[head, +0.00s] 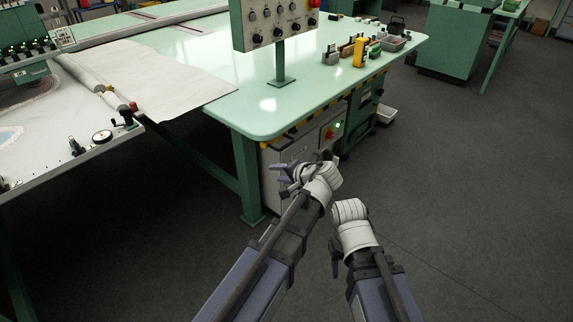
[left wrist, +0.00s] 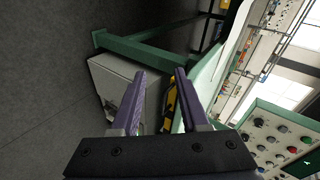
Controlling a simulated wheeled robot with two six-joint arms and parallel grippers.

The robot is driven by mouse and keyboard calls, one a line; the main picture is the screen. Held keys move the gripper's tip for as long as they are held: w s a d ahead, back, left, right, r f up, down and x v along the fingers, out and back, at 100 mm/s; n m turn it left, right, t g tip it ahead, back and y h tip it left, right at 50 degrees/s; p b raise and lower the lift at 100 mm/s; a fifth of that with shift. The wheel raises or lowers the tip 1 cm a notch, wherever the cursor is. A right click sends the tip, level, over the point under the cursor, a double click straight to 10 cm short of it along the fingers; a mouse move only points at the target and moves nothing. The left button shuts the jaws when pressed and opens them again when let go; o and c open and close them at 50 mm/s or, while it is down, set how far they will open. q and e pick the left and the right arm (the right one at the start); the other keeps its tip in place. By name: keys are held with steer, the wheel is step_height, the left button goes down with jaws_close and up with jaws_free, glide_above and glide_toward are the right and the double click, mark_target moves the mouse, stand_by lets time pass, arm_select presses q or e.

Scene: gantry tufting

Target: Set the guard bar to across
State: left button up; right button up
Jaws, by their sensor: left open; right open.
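I cannot tell for sure which part is the guard bar. A pale bar (head: 100,88) with a red end piece runs along the edge of the white cloth at the left of the head view. My left gripper (head: 279,173) is open and empty, in front of the grey cabinet (head: 277,178) under the green table. In the left wrist view its two purple fingers (left wrist: 160,74) stand apart, with the cabinet (left wrist: 110,78) beyond them. My right gripper (head: 336,252) is open, low over the floor to the right; its fingers are partly hidden by the wrist.
The green table (head: 215,68) has a yellow-black striped edge below its top. A control panel (head: 275,22) with knobs stands on it, also in the left wrist view (left wrist: 275,140). A yellow item (head: 360,52) and a tray (head: 394,43) sit at its right.

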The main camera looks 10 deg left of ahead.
arm_select(q)
steer(key=w+f+m+t+y+b, duration=0.2)
steer(key=w+f+t+b, duration=0.25)
steer(key=w+b, duration=0.55)
steer(key=m+t+y+b, duration=0.1)
steer(key=m+t+b, duration=0.3)
steer(key=b, duration=0.7)
glide_toward(286, 146)
steer(key=x, duration=0.3)
steer(key=shift+w+d+f+t, duration=0.1)
steer(key=shift+d+f+t, duration=0.1)
steer(key=shift+f+t, duration=0.1)
steer(key=shift+w, duration=0.1)
steer(key=p+x, duration=0.1)
steer(key=x, duration=0.6)
steer(key=shift+w+a+p, duration=0.2)
steer(key=shift+a+p, duration=0.05)
steer(key=shift+p, duration=0.05)
steer(key=shift+c, duration=0.2)
jaws_close()
